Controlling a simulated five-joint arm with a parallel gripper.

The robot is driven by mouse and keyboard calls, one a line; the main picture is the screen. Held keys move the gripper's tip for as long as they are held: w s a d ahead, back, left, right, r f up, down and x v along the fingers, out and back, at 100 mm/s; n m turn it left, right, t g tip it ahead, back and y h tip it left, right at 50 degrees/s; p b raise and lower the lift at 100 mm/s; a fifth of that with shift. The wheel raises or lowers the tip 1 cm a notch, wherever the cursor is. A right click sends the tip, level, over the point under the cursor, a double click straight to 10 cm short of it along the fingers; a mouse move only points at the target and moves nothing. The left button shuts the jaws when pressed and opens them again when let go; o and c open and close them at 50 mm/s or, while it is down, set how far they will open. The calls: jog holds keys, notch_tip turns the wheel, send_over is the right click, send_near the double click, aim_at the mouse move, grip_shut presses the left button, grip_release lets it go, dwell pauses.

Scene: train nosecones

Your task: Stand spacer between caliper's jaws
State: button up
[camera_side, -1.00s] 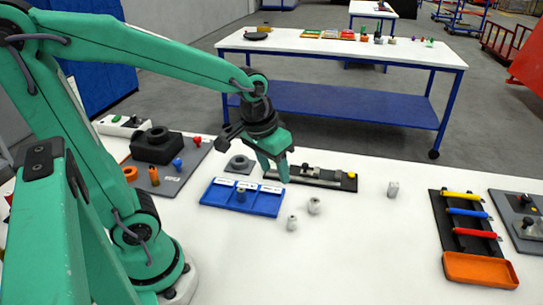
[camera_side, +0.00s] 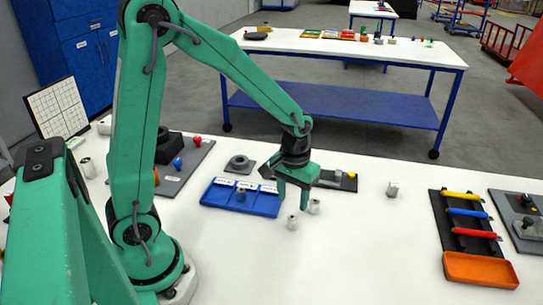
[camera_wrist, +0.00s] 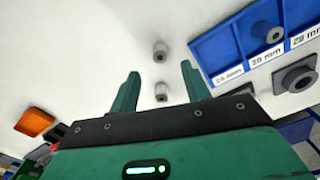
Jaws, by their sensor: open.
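Several small grey spacers stand on the white table. In the side view one spacer (camera_side: 292,222) is just in front of my gripper (camera_side: 292,203), another (camera_side: 314,207) is by its right finger, and a third (camera_side: 392,189) is farther right. My gripper is open and empty, pointing down. In the wrist view one spacer (camera_wrist: 161,92) shows between the open fingers (camera_wrist: 160,72) and another (camera_wrist: 160,50) lies just beyond. Another spacer (camera_side: 240,195) is in the blue labelled tray (camera_side: 262,208). The caliper's dark board (camera_side: 347,183) is behind my gripper; its jaws are hidden.
A grey ring part (camera_side: 239,163) on a dark plate is behind the tray. At right are a black rack (camera_side: 442,217) with coloured handles and an orange bin (camera_side: 480,269). The table between the loose spacers and that rack is mostly clear.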

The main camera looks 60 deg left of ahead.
aim_at(292, 217)
jog(key=shift+f, duration=1.3)
jog(key=shift+f, duration=0.1)
jog(key=shift+w+f, duration=0.15)
jog(key=shift+f, duration=2.35)
grip_shut()
